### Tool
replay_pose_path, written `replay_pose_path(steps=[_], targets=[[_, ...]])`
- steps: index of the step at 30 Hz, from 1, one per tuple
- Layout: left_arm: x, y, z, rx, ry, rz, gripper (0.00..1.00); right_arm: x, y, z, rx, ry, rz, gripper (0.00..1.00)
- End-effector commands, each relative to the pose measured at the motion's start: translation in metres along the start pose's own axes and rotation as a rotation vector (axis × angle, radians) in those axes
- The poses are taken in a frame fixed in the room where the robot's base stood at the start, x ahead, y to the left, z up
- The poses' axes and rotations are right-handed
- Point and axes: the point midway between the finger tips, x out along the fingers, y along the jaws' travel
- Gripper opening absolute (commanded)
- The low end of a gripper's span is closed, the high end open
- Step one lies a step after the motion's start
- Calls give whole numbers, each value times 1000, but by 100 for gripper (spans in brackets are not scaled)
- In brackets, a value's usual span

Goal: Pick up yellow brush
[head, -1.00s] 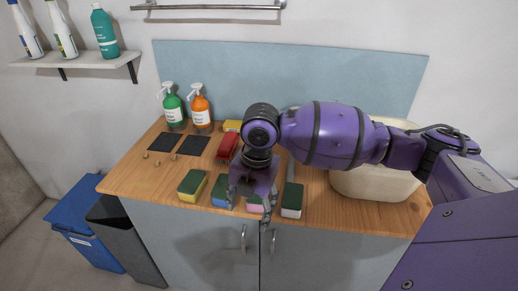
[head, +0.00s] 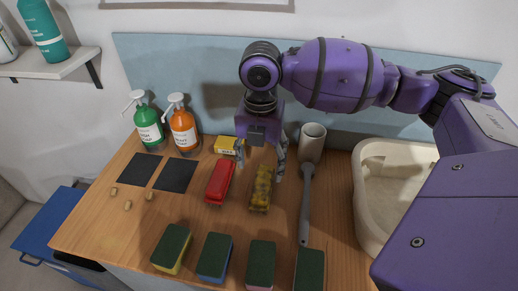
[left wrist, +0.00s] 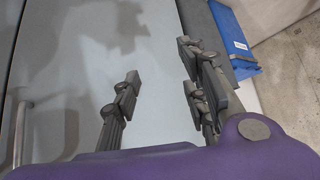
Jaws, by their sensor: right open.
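The yellow brush (head: 262,190) lies on the wooden counter, right of a red brush (head: 218,182), in the head view. My right gripper (head: 260,168) is open and points down over the brush's far end, with its fingers to either side of it in the picture. I cannot tell how high it is above the brush or whether it touches it. My left gripper (left wrist: 163,75) shows only in the left wrist view. Its fingers are apart with nothing between them, in front of the grey cabinet doors.
Several sponges (head: 214,258) line the counter's front edge. A grey-handled brush (head: 305,205) lies to the right, near a pale basin (head: 368,205). A yellow box (head: 226,145) and two pump bottles (head: 184,128) stand behind. Black mats (head: 175,174) lie left.

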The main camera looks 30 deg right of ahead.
Motion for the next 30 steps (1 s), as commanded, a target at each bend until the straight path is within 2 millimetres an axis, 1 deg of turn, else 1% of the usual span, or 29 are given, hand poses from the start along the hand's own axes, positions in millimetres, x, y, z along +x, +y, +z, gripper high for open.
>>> replay_pose_path(steps=[1, 3, 7, 11, 15, 18, 21, 25, 26, 30], targets=[[-1, -2, 5, 4, -9, -2, 40, 6, -1, -1, 0, 4, -2, 62], [-1, -5, 10, 7, -17, -5, 40, 14, -1, -1, 1, 6, -3, 62], [-2, -8, 14, 11, -24, -9, 40, 27, -1, -1, 1, 5, -3, 62], [-4, -9, 14, 13, -24, -10, 40, 38, -4, 0, 2, 4, -3, 62], [-5, -8, 9, 12, -16, -9, 40, 59, -7, 1, 2, 4, -4, 62], [-5, -7, 6, 11, -12, -6, 40, 73, -6, 1, 1, 3, -3, 62], [-4, -5, 4, 9, -7, -4, 40, 78, -6, 1, 0, 2, -2, 62], [-2, -3, 0, 4, -1, -3, 40, 77, -6, 1, 0, 1, -1, 62], [-2, -2, -1, 3, 0, -2, 40, 77, -6, 1, 0, 1, -2, 61], [0, -1, -3, 0, 5, -1, 40, 77, -6, 1, 0, 1, -2, 43]])
